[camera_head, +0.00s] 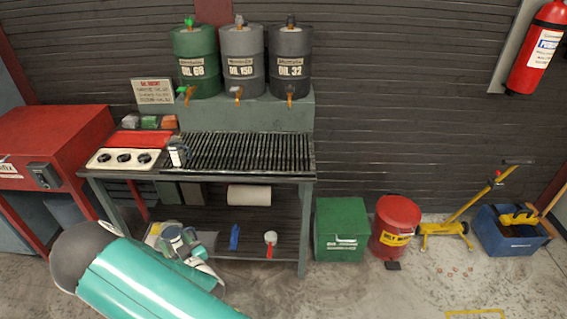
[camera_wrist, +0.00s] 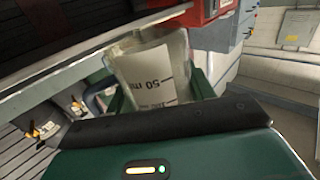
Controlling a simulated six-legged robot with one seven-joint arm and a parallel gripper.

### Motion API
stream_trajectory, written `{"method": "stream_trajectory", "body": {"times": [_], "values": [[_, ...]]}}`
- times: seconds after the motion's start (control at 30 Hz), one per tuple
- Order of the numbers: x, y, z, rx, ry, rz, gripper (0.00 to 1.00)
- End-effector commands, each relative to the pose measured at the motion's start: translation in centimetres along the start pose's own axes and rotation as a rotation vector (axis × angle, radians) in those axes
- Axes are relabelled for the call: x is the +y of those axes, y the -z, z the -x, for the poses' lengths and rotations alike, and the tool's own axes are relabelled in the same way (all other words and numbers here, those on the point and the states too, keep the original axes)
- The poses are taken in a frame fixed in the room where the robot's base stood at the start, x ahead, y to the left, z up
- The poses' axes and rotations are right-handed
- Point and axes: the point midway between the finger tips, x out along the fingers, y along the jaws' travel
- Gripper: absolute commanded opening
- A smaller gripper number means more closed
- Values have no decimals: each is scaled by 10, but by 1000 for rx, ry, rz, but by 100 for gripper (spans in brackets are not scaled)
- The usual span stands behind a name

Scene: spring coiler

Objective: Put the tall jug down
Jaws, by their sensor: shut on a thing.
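My gripper (camera_wrist: 161,92) is shut on a clear jug (camera_wrist: 150,62) with a white scale label that reads upside down in the wrist view. Its green fingers lie on either side of the jug. In the head view my gripper (camera_head: 178,240) is low in front of the bench, and the held jug (camera_head: 172,232) shows only small and partly hidden there. Whether it is the tall jug is hard to tell. Another jug with a dark handle (camera_head: 178,152) stands on the bench top, by the left end of the slatted grate (camera_head: 245,152).
A white panel with three dark round spots (camera_head: 125,159) and a red tray (camera_head: 143,139) lie left of the grate. Three oil drums (camera_head: 243,62) stand behind. A paper roll (camera_head: 249,195) is under the bench. A green box (camera_head: 341,229) and red bin (camera_head: 394,226) stand right.

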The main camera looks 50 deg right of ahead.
Motion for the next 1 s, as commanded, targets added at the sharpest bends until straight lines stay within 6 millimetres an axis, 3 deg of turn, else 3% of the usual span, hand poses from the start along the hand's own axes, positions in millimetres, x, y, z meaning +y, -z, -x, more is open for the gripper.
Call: {"method": "stream_trajectory", "body": {"times": [0.03, 0.2, 0.47, 0.8, 1.0], "values": [[22, 12, -8, 6, -38, 3, 23], [97, 47, -25, 5, -162, 9, 23], [213, 103, -25, 1, -354, 13, 23], [354, 173, 19, -4, -605, 5, 23], [399, 197, 45, -8, -694, -2, 23]]}}
